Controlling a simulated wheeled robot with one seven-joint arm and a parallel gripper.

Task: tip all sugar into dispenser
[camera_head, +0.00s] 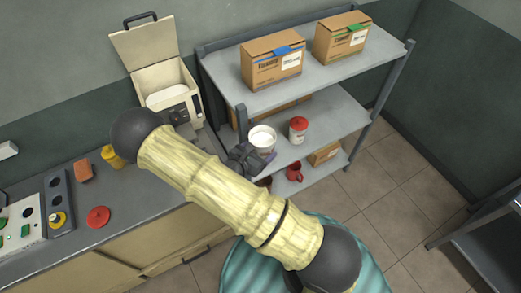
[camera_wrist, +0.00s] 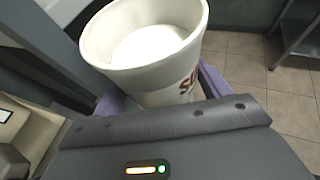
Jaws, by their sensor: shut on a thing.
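My gripper (camera_head: 257,154) is shut on a white sugar cup (camera_head: 262,138), beside the shelf rack. In the wrist view the cup (camera_wrist: 175,72) stands between the purple fingers, nearly upright, with white sugar (camera_wrist: 148,46) inside and red letters starting "SU" on its side. The dispenser (camera_head: 160,84) is a beige box on the counter at the back left. Its lid (camera_head: 144,42) stands open, and white material (camera_head: 166,96) shows inside. The cup is to the right of the dispenser and apart from it. My arm hides part of the counter.
A grey shelf rack (camera_head: 310,80) holds cardboard boxes (camera_head: 272,62), a white jar with a red lid (camera_head: 298,130) and a red mug (camera_head: 295,171). The counter (camera_head: 140,215) holds a yellow bottle (camera_head: 113,157), a red round lid (camera_head: 98,216) and a control panel (camera_head: 22,226).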

